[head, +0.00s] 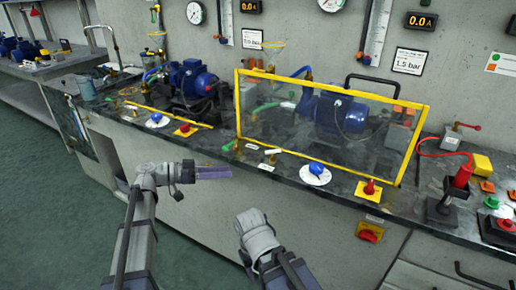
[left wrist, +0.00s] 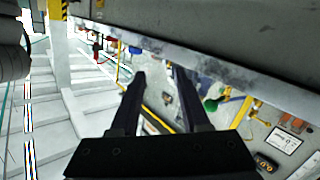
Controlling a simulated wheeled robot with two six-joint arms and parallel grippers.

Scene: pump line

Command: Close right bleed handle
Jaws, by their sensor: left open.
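Two small valve handles stand on the bench front before the right pump: a white-topped one on a brass fitting (head: 272,151) and a green one (head: 237,146). I cannot tell which is the right bleed handle, nor whether either is open. My left gripper (head: 228,173) is in front of the bench edge, left of and below these handles, and apart from them. In the left wrist view its two fingers (left wrist: 160,76) are spread with nothing between them. My right arm reaches in from the bottom, but its fingers do not show.
A yellow-framed clear guard (head: 415,140) stands before the blue right pump (head: 340,114). A blue knob (head: 316,167) and a red knob (head: 369,187) sit on the bench to the right. The bench's front edge (head: 200,155) runs close behind my left gripper. The floor at left is clear.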

